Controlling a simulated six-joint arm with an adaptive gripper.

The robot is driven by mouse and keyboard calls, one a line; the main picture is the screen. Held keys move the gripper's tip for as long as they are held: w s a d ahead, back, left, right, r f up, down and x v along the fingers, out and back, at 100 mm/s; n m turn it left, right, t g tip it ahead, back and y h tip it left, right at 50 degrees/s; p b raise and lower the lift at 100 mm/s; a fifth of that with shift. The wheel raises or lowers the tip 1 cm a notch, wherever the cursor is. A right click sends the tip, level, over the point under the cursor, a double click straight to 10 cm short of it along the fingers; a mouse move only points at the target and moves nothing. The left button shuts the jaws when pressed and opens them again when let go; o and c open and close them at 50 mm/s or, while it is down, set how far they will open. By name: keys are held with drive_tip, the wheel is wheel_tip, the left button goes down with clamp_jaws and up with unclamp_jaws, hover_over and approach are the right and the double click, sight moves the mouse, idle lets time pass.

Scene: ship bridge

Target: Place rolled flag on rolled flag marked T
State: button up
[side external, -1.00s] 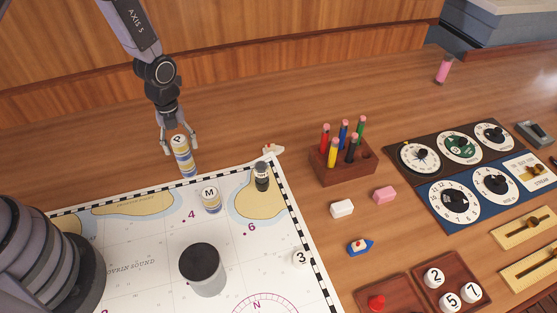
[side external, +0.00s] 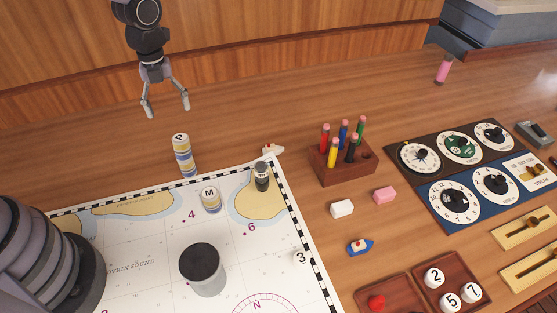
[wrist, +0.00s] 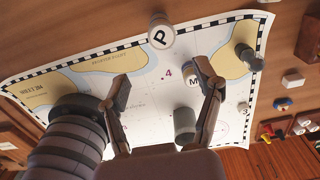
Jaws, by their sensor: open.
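A rolled flag marked P (side external: 181,143) stands upright at the top of a tall blue, yellow and white banded column behind the chart's far edge. The column looks like two rolled flags stacked; the lower one (side external: 186,168) shows no readable letter. The P top also shows in the wrist view (wrist: 160,36). A shorter rolled flag marked M (side external: 209,199) stands on the chart, and also shows in the wrist view (wrist: 193,81). My gripper (side external: 167,109) is open and empty, above and apart from the column. No T is visible.
A dark grey cylinder (side external: 202,270) and a small dark striped cylinder (side external: 261,177) stand on the chart (side external: 140,240). A pencil holder (side external: 343,168), erasers and a toy boat (side external: 360,247) lie to the right. The wood behind the column is clear.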

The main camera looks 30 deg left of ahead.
drive_tip(key=s+a+r+n+t, duration=0.1)
drive_tip(key=s+a+r+n, duration=0.15)
drive_tip(key=r+n, duration=0.45)
drive_tip(key=s+a+r+n+t, duration=0.1)
drive_tip(key=s+r+n, duration=0.3)
drive_tip(key=r, duration=0.4)
drive_tip(key=s+a+r+n+t, duration=0.1)
drive_tip(key=s+r+n, duration=0.2)
drive_tip(key=s+n, duration=0.4)
drive_tip(key=s+a+r+n+t, duration=0.1)
drive_tip(key=s+r+n, duration=0.3)
drive_tip(key=s+n, duration=0.4)
drive_tip(key=shift+a+r+n+t, duration=0.25)
drive_tip(key=shift+n+t, duration=0.25)
drive_tip(key=shift+t, duration=0.3)
